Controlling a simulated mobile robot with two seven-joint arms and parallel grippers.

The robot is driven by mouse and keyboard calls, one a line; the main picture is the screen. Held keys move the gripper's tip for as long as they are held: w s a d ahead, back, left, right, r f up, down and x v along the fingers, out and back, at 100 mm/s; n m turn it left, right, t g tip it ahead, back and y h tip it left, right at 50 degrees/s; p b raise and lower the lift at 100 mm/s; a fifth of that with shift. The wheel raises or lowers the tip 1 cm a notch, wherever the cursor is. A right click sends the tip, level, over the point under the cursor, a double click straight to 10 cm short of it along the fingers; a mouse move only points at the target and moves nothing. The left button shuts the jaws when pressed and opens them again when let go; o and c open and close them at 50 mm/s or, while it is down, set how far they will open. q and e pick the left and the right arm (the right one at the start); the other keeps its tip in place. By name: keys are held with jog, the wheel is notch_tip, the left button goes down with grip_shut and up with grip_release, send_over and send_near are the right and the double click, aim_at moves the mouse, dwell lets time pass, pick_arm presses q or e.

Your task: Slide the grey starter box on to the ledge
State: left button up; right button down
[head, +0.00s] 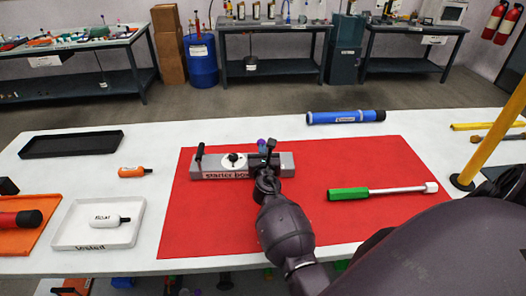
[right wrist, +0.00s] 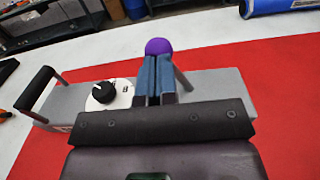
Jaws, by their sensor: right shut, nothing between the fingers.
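The grey starter box (head: 213,171) lies on the red mat (head: 300,222), its lettered side facing me. It has a black bar handle at its left end, a white dial with a black knob, and a lever with a purple ball (right wrist: 158,46). My right gripper (head: 268,150) is over the right half of the box and hides part of it. In the right wrist view its blue-grey fingers (right wrist: 155,72) are shut with nothing between them, just in front of the purple ball; I cannot tell whether they touch it. My left gripper is out of view. I cannot make out which surface is the ledge.
A green-handled tool (head: 375,192) lies right of the box. A blue cylinder (head: 346,116) lies behind the mat. A black tray (head: 72,144), an orange bottle (head: 132,171) and a white tray (head: 68,228) are on the left. A yellow post (head: 489,140) stands at the right.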

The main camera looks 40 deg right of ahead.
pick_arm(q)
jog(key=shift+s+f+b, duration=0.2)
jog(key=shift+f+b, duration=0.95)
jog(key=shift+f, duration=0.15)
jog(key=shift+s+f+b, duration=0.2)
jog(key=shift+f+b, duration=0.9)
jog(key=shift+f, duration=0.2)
pick_arm(e)
jog(key=x, duration=1.6)
jog(key=shift+a, duration=0.1)
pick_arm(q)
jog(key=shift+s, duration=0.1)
pick_arm(e)
jog(key=shift+s, duration=0.15)
